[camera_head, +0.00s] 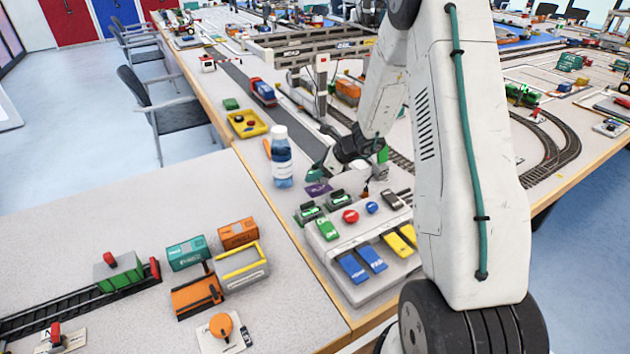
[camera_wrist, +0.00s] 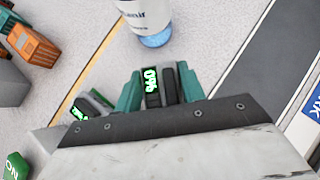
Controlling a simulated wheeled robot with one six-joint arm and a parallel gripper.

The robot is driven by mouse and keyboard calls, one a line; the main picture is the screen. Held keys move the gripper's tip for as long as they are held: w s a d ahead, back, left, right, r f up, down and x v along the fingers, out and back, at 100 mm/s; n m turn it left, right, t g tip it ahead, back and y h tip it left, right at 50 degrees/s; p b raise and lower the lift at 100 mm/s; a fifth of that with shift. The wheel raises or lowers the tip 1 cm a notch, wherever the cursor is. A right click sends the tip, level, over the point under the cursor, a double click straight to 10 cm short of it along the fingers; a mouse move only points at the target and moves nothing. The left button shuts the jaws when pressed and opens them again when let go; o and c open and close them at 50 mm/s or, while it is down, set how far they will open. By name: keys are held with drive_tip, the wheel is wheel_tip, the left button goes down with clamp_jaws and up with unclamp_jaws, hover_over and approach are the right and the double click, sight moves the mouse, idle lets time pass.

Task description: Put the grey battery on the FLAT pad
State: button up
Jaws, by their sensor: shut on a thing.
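My gripper (camera_head: 322,172) is low over the console side of the table, beside a bottle with a blue base. In the head view I cannot make the battery out. A small purple pad (camera_head: 318,189) lies just below the gripper; its lettering is too small to read, so I cannot confirm it is the FLAT pad. Two dark units with green displays (camera_head: 308,212) stand beside it; one readout (camera_wrist: 79,114) shows left of the jaws.
The bottle (camera_head: 281,158) stands close to the gripper's left and also shows in the wrist view (camera_wrist: 150,20). A white console (camera_head: 335,247) with coloured buttons stands in front. A yellow tray (camera_head: 247,124) lies farther back. Crane models (camera_head: 322,80) stand behind.

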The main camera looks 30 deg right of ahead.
drive_tip(key=shift+f, duration=1.7)
drive_tip(key=shift+f, duration=0.15)
drive_tip(key=o, duration=1.2)
